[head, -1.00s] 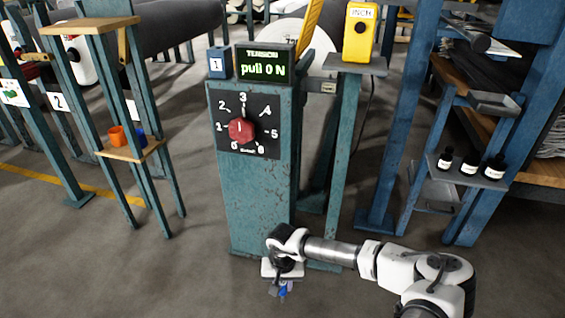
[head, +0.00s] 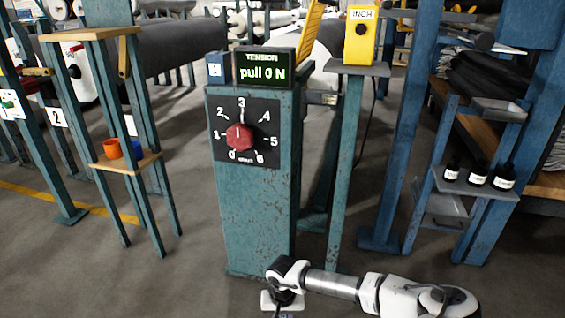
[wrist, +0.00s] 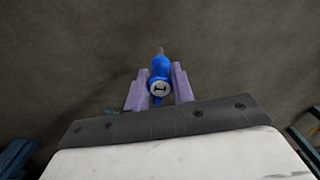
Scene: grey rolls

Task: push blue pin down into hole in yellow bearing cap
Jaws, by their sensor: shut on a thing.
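The blue pin (wrist: 159,70) is held between the two purple fingers of my gripper (wrist: 158,88) in the wrist view. It has a pale round face with a dark mark, and a thin grey tip points away from the gripper. My gripper is shut on it over bare floor. In the head view my wrist is at the bottom edge in front of the teal post, and the fingers and pin are cut off. I cannot make out a yellow bearing cap with a hole in any view.
The teal post (head: 255,215) carries a red knob (head: 239,137) and a tension display (head: 264,70). A yellow INCH box (head: 361,35) stands right of it. A small shelf (head: 133,162) with orange and blue cups is left. Bottles stand on a right shelf (head: 465,186).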

